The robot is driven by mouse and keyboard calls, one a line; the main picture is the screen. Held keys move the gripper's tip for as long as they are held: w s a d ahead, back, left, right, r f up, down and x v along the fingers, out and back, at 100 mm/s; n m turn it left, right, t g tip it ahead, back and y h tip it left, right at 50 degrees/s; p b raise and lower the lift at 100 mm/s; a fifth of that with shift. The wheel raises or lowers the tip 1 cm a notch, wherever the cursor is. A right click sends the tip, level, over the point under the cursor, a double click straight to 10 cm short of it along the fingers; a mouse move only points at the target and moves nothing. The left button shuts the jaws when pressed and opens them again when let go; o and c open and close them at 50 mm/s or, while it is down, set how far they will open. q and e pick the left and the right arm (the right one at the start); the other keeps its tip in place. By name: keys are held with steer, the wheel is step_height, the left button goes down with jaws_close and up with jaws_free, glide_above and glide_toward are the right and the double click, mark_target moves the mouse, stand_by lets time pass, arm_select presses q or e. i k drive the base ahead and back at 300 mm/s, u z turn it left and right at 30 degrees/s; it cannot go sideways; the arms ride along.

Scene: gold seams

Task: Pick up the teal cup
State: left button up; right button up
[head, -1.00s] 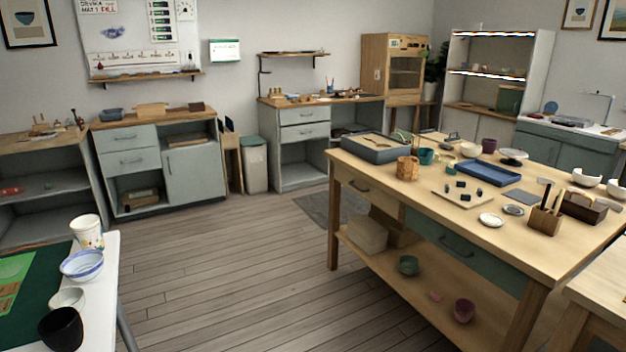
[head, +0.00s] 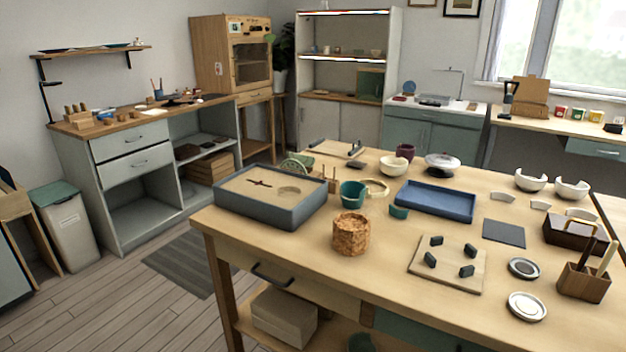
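The teal cup (head: 353,195) stands on the wooden worktable (head: 330,275), behind a cork-textured cylinder (head: 351,234) and to the right of a grey sand tray (head: 271,196). A small teal piece (head: 398,211) lies just to the right of the cup; whether it is a fragment of it I cannot tell. A pale yellow curved piece (head: 377,187) is beside the cup's upper right side. Neither of my grippers shows in the head view.
A blue tray (head: 435,200), a wooden board with dark pegs (head: 448,263), round lids (head: 526,306) and a tool holder (head: 583,281) occupy the table's right part. The table's front left area is mostly bare. Open floor (head: 130,300) lies to the left.

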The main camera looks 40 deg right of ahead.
mark_target(352, 193)
steer(key=i, duration=0.35)
steer(key=u, duration=1.05)
steer(key=i, duration=0.7)
steer(key=z, duration=2.35)
